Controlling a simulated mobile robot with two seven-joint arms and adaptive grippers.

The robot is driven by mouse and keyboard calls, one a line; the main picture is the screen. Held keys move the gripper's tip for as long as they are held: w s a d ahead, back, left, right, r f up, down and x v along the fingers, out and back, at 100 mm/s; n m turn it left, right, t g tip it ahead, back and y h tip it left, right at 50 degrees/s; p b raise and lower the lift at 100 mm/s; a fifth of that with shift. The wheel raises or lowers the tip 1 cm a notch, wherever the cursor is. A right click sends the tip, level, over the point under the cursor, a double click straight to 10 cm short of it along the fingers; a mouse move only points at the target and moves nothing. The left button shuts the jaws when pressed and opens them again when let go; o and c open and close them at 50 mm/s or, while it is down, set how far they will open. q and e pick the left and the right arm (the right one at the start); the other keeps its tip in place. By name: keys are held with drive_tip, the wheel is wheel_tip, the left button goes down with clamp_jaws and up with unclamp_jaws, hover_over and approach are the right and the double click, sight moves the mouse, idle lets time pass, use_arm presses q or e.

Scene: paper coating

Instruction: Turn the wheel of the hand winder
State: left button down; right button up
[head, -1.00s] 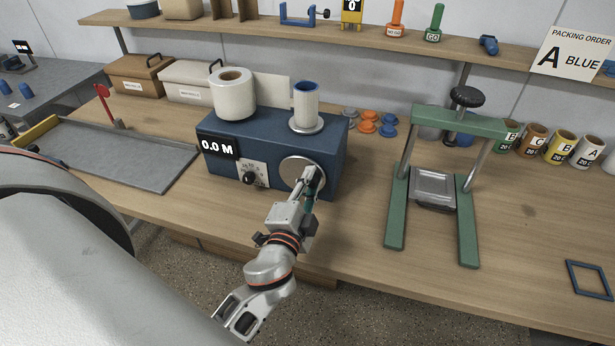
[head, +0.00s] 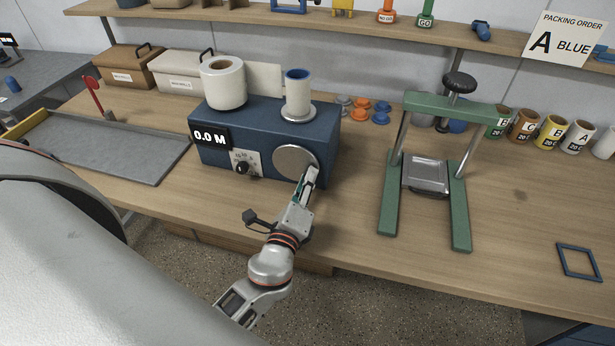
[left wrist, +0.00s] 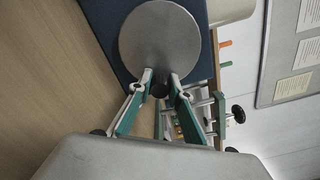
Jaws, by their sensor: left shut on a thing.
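The hand winder (head: 222,152) is a blue box on the bench with a white roll (head: 222,84) and a blue-ended core (head: 298,94) on top. Its display (head: 209,136) reads 0.0 M. The grey disc wheel (head: 291,158) is on the front face; it also fills the upper middle of the left wrist view (left wrist: 160,42). My left gripper (head: 312,174) is at the wheel's lower right edge. My right gripper is not in view.
A green press (head: 388,200) stands right of the winder, and a blue frame (head: 579,278) lies at the bench's right. A grey tray (head: 110,146) is at left. The bench front between winder and press is clear.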

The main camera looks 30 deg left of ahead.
use_arm(q)
drive_tip(key=shift+s+a+f+m, duration=0.1)
drive_tip(key=shift+f+m, duration=0.35)
drive_tip(key=shift+m, duration=0.65)
drive_tip(key=c, duration=1.8)
unclamp_jaws()
drive_tip(key=shift+c, duration=0.2)
drive_tip(key=shift+s, duration=0.1)
drive_tip(key=v, duration=1.1)
drive_tip(key=shift+s, duration=0.4)
